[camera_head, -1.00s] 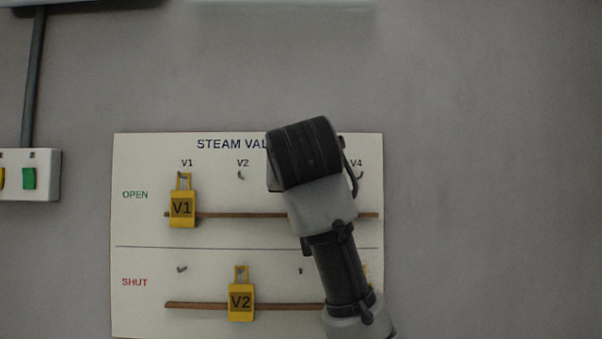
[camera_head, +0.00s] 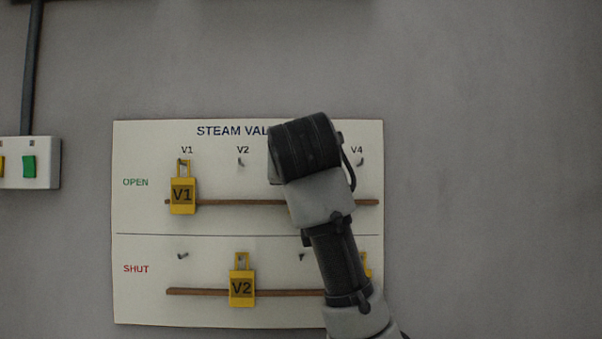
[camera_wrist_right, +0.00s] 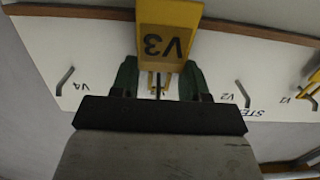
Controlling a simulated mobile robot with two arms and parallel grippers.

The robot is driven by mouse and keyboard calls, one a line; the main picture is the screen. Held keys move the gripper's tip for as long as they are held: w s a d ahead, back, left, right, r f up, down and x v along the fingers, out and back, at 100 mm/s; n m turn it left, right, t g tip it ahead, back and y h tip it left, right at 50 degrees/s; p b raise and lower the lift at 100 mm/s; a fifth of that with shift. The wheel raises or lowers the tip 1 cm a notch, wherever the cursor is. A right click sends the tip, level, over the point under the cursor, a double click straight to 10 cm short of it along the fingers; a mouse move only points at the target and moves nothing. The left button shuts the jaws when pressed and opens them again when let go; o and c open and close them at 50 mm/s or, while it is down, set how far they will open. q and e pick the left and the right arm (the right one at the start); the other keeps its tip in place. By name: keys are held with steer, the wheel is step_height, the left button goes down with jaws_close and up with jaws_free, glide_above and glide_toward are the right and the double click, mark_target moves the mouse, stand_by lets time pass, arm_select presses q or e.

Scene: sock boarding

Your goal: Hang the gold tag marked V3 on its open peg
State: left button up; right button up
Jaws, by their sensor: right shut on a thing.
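The gold tag V3 (camera_wrist_right: 166,38) is in my right gripper (camera_wrist_right: 158,78), shown upside down in the right wrist view. The green fingers are shut around its narrow loop end. The tag faces the valve board (camera_head: 145,220) in the OPEN row, between the V4 peg (camera_wrist_right: 65,78) and the V2 peg (camera_wrist_right: 242,92). A small dark line shows through the loop; I cannot tell whether the open V3 peg is inside it. In the head view my right wrist hides the tag, the fingers and that peg. My left gripper is not in view.
Tag V1 (camera_head: 182,195) hangs in the OPEN row. Tag V2 (camera_head: 241,288) hangs in the SHUT row, and another gold tag (camera_head: 367,262) shows partly behind my arm. Wooden rails (camera_head: 240,202) cross the board under the pegs. A switch box (camera_head: 45,165) is at left.

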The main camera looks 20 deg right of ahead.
steer(key=o, duration=1)
steer(key=shift+c, duration=0.2)
steer(key=shift+s+a, duration=0.1)
steer(key=shift+s, duration=0.1)
steer(key=b+v, duration=0.6)
steer(key=v, duration=0.4)
steer(key=shift+s, duration=0.2)
